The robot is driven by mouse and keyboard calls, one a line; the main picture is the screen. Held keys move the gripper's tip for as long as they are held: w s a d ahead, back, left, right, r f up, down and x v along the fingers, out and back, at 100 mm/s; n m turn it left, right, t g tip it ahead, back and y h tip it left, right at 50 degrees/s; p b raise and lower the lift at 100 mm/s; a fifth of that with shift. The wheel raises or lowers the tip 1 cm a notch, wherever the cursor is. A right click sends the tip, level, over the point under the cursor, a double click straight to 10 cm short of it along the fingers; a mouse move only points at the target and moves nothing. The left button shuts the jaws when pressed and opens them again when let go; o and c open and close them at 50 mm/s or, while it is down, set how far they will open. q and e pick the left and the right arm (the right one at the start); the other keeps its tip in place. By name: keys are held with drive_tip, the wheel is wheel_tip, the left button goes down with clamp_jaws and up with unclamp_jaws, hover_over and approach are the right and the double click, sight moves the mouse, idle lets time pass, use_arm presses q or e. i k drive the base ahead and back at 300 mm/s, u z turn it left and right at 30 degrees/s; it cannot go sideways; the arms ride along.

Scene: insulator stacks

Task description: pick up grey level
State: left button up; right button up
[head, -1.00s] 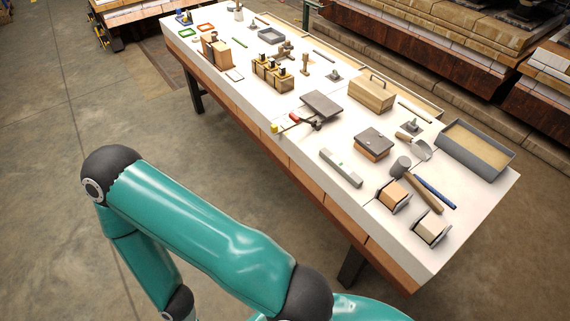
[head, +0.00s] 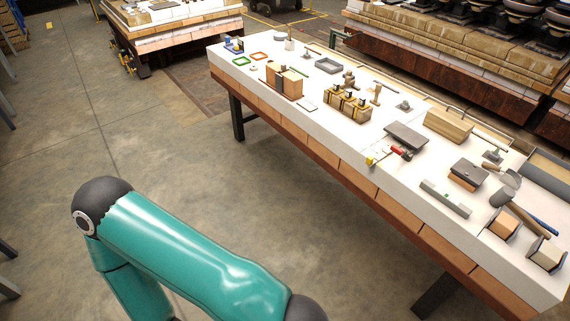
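The grey level (head: 445,198) is a light grey bar with a small green spot near its middle. It lies flat near the front edge of the white-topped workbench (head: 300,130), towards the right of the head view. Nothing touches it from above. My teal arm crosses the lower left of the picture, away from the bench. Neither gripper shows in the head view.
Near the level lie red-and-yellow pliers-like tools (head: 390,155), a dark flat plate (head: 407,136), a dark-topped block (head: 467,174) and a mallet (head: 503,196). A wooden box (head: 448,124) stands behind. The floor (head: 250,210) before the bench is clear.

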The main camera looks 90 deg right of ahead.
sight(457, 207)
drive_tip(key=u, duration=0.85)
drive_tip(key=i, duration=0.2)
drive_tip(key=z, duration=2.95)
drive_tip(key=i, duration=0.15)
drive_tip(key=z, duration=1.45)
drive_tip(key=k, duration=0.3)
drive_tip(key=z, duration=0.45)
drive_tip(key=i, duration=1.2)
drive_tip(key=u, duration=0.4)
